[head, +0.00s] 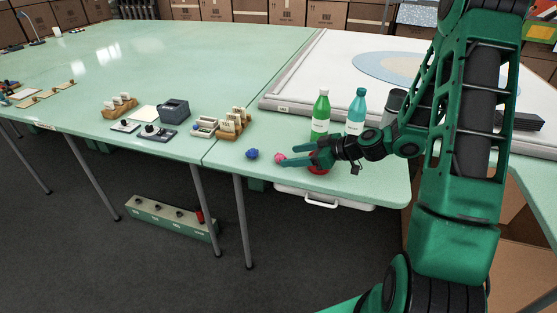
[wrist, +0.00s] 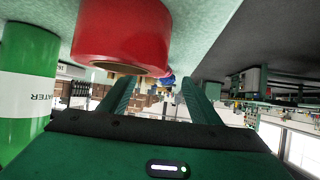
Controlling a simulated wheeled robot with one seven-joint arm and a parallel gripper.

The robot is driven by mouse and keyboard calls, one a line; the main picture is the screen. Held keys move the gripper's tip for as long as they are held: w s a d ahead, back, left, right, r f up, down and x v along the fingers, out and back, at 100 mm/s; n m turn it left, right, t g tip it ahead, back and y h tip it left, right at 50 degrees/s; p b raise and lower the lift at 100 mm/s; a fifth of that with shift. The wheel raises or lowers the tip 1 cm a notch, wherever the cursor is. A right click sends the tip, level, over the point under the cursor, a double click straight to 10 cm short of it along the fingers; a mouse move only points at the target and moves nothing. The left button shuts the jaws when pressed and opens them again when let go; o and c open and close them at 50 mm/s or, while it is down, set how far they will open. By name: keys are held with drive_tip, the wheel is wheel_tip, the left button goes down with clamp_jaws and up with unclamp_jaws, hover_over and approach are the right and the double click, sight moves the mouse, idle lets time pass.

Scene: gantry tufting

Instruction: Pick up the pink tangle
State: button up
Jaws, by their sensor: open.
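The pink tangle (head: 280,158) is a small pink clump on the pale green table, near its front edge in the head view. My gripper (head: 292,155) is open, its fingers pointing left towards the pink tangle, with the tips close to it. I cannot tell whether they touch it. In the wrist view my gripper (wrist: 158,84) shows two green fingers apart, with no object clearly held. Small blue and pinkish shapes show beyond the fingers there, too small to separate well.
A blue tangle (head: 252,154) lies just left of the pink one. A red ring-shaped roll (head: 319,169) sits beneath my gripper and looms close in the wrist view (wrist: 120,35). A green bottle (head: 320,115) and a teal bottle (head: 356,112) stand behind. Wooden racks (head: 233,124) stand farther left.

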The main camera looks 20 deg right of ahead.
sight(285, 157)
drive_tip(key=x, duration=0.4)
drive_tip(key=shift+w+a+f, duration=0.15)
drive_tip(key=shift+w, duration=0.05)
drive_tip(key=shift+c, duration=0.3)
drive_tip(key=c, duration=1)
drive_tip(key=shift+c, duration=0.2)
